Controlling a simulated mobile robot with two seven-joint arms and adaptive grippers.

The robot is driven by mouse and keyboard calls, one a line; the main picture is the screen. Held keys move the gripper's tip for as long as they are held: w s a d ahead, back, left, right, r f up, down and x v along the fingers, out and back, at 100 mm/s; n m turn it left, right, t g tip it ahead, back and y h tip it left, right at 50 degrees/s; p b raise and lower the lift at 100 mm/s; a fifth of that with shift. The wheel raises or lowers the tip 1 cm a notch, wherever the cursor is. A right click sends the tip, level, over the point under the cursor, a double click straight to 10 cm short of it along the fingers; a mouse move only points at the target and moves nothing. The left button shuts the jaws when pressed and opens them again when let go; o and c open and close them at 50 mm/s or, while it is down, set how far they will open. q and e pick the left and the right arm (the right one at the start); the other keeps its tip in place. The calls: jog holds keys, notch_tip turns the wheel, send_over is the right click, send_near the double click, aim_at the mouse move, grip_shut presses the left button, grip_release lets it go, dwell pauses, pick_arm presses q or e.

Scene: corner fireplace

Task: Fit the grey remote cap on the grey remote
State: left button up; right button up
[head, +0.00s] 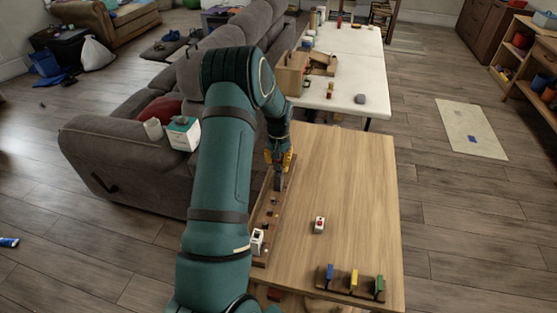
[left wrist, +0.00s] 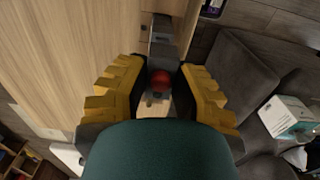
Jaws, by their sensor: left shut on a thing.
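My left gripper (head: 280,164), with yellow fingers, is over the far end of a narrow dark wooden rack (head: 262,213) on the left edge of the table. It is shut on a grey piece (head: 279,182), which points down towards the rack. I cannot tell whether this is the cap or the remote, or whether it touches the rack. In the left wrist view, grey blocky shapes (left wrist: 163,45) lie beyond the fingers (left wrist: 160,80), and a red round part (left wrist: 160,82) shows between them. My right gripper is out of view.
A white piece with a dark top (head: 257,241) sits at the rack's near end. A white and red piece (head: 319,225) stands mid-table. A holder with blue, yellow and green pieces (head: 350,283) is at the near edge. The table's right side (head: 365,190) is clear. A sofa (head: 110,150) stands left.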

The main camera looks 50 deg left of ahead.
pick_arm(q)
jog(key=shift+f+b, duration=1)
jog(key=shift+f, duration=0.5)
dwell(1.1)
jog(key=o, duration=1)
notch_tip(320, 180, up, 12)
jog(key=shift+r, duration=0.1)
